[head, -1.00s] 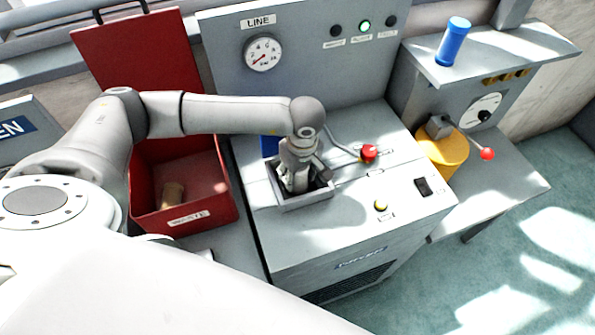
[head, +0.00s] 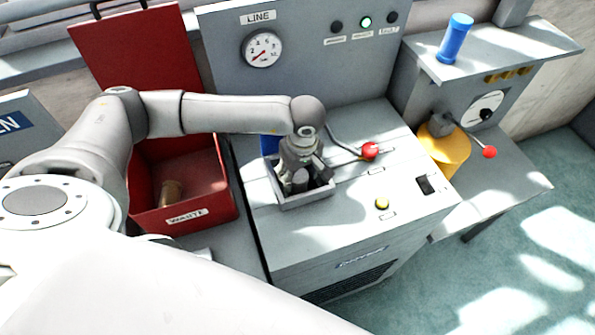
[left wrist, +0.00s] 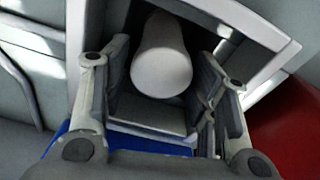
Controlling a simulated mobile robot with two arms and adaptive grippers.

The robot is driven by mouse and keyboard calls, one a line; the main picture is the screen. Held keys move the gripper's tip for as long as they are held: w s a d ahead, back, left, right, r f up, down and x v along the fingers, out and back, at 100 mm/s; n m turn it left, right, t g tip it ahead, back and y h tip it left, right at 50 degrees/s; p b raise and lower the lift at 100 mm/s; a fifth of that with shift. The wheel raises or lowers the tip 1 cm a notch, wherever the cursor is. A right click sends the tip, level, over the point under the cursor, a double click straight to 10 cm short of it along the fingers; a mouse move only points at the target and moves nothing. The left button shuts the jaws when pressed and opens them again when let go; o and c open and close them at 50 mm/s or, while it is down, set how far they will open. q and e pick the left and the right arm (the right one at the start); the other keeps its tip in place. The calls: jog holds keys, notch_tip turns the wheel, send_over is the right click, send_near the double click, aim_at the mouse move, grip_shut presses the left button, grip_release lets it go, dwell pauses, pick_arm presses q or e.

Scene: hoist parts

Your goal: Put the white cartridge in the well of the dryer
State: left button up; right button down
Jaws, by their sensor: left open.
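The dryer (head: 345,225) is a grey cabinet with a square, raised-rim well (head: 308,203) in its top. The white cartridge stands in the well, seen from above as a pale cylinder (left wrist: 162,70) in the left wrist view. In the head view it is mostly hidden by my gripper. My left gripper (head: 305,180) points down into the well. In the left wrist view its open fingers (left wrist: 163,95) are on either side of the cartridge, with gaps visible beside it. My right gripper is not in view.
A red lever knob (head: 370,151) and a yellow button (head: 382,203) are on the dryer top. A red waste bin (head: 185,213) holding a tan cylinder (head: 172,193) stands left. A blue part (head: 270,145) is behind the well. A yellow container (head: 445,152) stands right, below a blue cylinder (head: 456,38).

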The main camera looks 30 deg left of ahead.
pick_arm(q)
jog(key=shift+r+p, duration=0.35)
jog(key=shift+r, duration=0.05)
jog(key=shift+r+p, duration=0.4)
jog(key=shift+p, duration=0.05)
jog(key=shift+d+r+b, duration=0.1)
jog(key=shift+r+b, duration=0.55)
jog(key=shift+b, duration=0.1)
notch_tip(320, 180, up, 10)
jog(key=d+b, duration=0.1)
jog(key=b, duration=0.1)
jog(key=shift+s, duration=0.4)
jog(key=shift+d, duration=0.1)
